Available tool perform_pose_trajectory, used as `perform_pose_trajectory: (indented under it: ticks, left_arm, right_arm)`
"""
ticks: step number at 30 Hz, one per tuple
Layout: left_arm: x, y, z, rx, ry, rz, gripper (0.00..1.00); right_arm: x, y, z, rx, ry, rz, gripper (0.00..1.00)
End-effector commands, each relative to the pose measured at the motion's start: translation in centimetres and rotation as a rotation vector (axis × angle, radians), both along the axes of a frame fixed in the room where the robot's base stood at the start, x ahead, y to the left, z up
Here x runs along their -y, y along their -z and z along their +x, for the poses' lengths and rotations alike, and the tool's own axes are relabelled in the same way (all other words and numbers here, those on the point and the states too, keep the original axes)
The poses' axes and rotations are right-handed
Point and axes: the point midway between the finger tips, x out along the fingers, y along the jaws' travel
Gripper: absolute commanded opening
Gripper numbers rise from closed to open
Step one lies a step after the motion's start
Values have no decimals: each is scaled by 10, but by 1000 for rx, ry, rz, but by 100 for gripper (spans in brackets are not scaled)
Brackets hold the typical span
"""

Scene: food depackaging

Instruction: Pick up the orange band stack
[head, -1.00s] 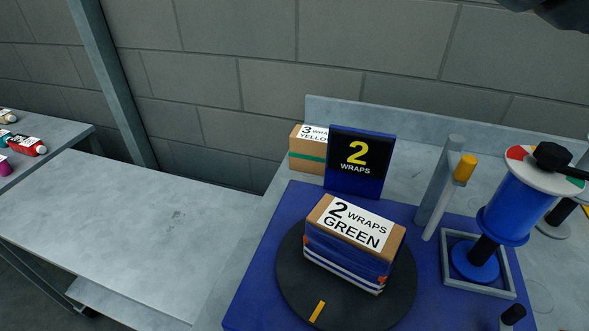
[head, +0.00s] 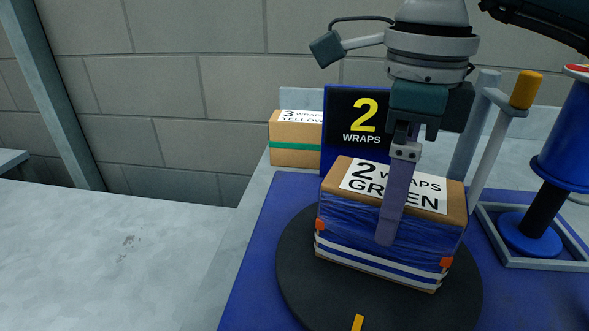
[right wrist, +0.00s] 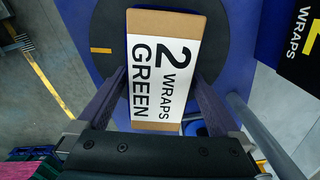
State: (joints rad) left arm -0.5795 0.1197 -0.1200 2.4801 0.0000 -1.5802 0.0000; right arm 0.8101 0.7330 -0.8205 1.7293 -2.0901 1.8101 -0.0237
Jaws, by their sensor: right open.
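The stack is a cardboard box (head: 342,215) wrapped in blue film, with white bands low down and small orange patches at its lower corners. Its top label reads "2 WRAPS GREEN". It sits upright on a round black turntable (head: 300,275). My right gripper (head: 386,238) points down over the box, with a purple finger in front of the box's face in the head view. In the right wrist view the open fingers (right wrist: 160,80) lie on either side of the box's label end. Contact cannot be told. My left gripper is not in view.
The grey table (head: 110,260) at left is clear.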

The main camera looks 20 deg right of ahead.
Motion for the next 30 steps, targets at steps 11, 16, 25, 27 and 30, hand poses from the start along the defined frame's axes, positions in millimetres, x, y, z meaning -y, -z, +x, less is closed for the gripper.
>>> perform_pose_trajectory:
  ticks: [11,16,25,27,30]
  left_arm:
    - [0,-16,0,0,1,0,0]
    - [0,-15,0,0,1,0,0]
    - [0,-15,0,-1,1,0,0]
    - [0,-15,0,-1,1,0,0]
    - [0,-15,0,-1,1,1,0]
  right_arm:
    - [-3,46,-1,-6,-1,2,100]
    - [-3,64,1,-1,-2,1,100]
    - [-2,65,1,1,-3,2,91]
    - [-2,65,1,1,-3,2,83]
    - [-2,65,1,1,-3,2,72]
